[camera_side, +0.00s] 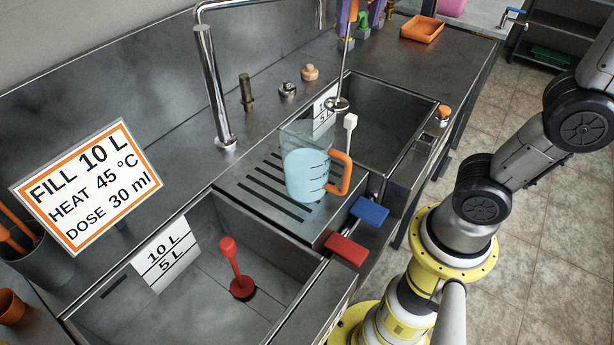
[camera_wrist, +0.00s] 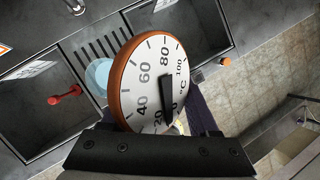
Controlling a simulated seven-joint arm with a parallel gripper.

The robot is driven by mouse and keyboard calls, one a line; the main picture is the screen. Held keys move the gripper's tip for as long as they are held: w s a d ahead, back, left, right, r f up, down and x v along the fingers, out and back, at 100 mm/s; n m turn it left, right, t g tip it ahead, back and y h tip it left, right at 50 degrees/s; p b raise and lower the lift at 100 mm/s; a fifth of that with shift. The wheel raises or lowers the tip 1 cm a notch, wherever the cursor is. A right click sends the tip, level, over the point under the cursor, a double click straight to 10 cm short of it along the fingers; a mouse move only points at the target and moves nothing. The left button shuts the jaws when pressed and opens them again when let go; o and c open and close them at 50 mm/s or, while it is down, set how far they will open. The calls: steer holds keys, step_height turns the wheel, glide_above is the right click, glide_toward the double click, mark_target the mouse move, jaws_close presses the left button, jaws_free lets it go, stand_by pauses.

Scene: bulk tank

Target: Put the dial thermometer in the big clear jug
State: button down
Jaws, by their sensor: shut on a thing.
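The dial thermometer (camera_wrist: 150,85) fills the middle of the wrist view, with a white numbered face and an orange-brown rim. My gripper (camera_wrist: 165,140) is shut on it; the dial hides much of the hold and the stem. The big clear jug (camera_side: 307,172) stands upright on the slotted drainer between two basins. It holds pale blue liquid and has an orange handle on its right. In the wrist view the jug (camera_wrist: 97,76) is partly hidden behind the dial.
A tall tap (camera_side: 212,90) rises behind the drainer. Red (camera_side: 346,250) and blue (camera_side: 369,211) blocks sit at the front edge. An orange tray (camera_side: 422,29) lies at the back.

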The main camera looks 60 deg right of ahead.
steer(key=w+a+n, duration=0.3)
steer(key=a, duration=0.5)
steer(key=shift+t, duration=0.5)
step_height(320, 180, down, 18)
steer(key=shift+d+r, duration=0.1)
steer(key=shift+r, duration=0.05)
steer(key=shift+c, duration=0.7)
jaws_free()
